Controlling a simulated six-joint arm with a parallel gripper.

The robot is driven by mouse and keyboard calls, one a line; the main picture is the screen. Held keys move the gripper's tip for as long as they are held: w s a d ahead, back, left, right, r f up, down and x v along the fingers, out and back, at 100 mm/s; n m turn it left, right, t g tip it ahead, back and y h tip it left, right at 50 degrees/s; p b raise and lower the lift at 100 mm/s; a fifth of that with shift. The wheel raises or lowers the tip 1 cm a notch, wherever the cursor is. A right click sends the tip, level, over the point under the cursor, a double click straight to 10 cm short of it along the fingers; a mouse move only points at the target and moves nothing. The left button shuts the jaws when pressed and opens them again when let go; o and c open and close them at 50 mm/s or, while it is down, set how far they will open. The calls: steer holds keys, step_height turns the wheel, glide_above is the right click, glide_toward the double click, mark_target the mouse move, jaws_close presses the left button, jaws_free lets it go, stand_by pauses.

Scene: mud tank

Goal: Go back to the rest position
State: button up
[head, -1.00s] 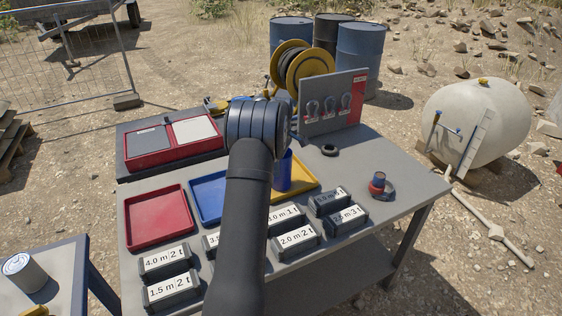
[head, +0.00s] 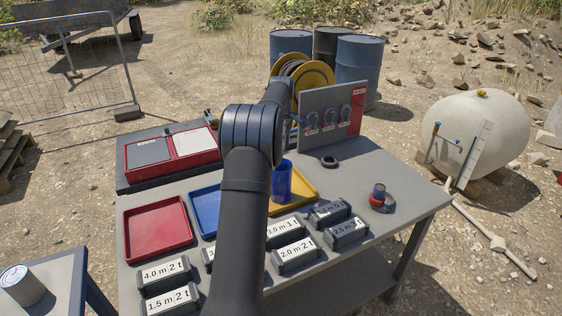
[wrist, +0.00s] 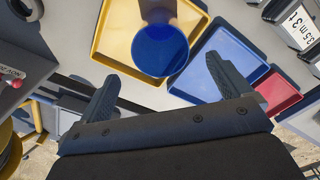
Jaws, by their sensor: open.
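My gripper (wrist: 160,92) is open in the wrist view, with its two dark fingers apart and nothing between them. The blue cup (wrist: 160,50) is in the yellow tray (wrist: 104,38), beyond the fingertips and apart from them. In the head view my dark arm rises across the middle of the table, and its forearm points away toward the back. My gripper is hidden there behind the arm. The blue cup (head: 282,181) shows just right of the arm in the head view.
A red tray (head: 128,235) and a blue tray (head: 204,212) lie left of the arm. Several labelled blocks (head: 296,256) stand at the front. A shackle board (head: 318,98) stands upright at the back, near a black ring (head: 329,162). A red-and-blue item (head: 378,194) sits at the right.

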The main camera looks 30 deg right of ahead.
steer(key=shift+r, duration=0.8)
step_height(320, 180, down, 8)
steer(key=shift+f, duration=0.15)
stand_by(0.5)
steer(key=shift+f, duration=0.1)
